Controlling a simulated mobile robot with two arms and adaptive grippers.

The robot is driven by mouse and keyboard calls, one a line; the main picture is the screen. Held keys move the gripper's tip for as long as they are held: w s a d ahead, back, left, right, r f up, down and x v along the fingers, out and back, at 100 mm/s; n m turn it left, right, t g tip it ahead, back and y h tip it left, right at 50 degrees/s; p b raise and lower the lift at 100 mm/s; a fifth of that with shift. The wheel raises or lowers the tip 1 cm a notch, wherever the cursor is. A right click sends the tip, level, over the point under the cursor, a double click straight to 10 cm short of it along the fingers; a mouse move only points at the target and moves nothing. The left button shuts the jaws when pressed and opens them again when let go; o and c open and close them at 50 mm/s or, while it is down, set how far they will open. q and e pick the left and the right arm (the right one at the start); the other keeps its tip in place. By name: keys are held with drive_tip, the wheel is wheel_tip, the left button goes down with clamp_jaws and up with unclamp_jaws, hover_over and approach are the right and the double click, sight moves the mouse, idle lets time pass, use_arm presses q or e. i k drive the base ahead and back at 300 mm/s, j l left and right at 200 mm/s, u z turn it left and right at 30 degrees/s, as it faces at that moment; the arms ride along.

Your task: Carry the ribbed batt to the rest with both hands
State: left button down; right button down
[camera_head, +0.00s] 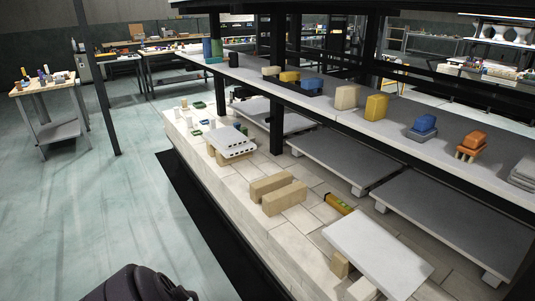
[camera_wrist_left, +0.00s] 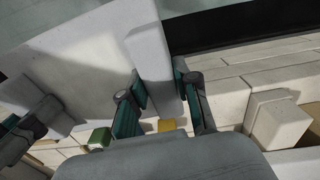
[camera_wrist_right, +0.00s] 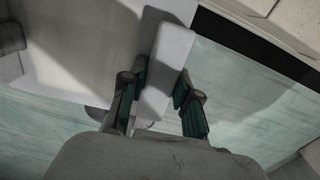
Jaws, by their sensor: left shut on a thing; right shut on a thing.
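The ribbed batt is a pale grey slab with a raised bar-like rib. In the left wrist view the slab (camera_wrist_left: 85,60) fills the upper left, and my left gripper (camera_wrist_left: 158,90) is shut on its rib. In the right wrist view the slab (camera_wrist_right: 85,45) lies to the left, and my right gripper (camera_wrist_right: 160,90) is shut on a rib there. Both hands hold the batt at once. The head view shows neither gripper nor the held batt, only a dark part of my arm at the bottom edge. I cannot tell which support is the rest.
In the head view, two long beige blocks (camera_head: 284,198) lie on the brick deck. A pale slab (camera_head: 378,252) sits on beige props at lower right. A black post (camera_head: 276,90) and an upper shelf (camera_head: 345,118) stand above the deck. The floor (camera_head: 95,205) at left is clear.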

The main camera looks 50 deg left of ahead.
sight(278, 185)
drive_tip(key=j+z, duration=0.1)
drive_tip(key=j, duration=3.65)
drive_tip(key=k, duration=0.05)
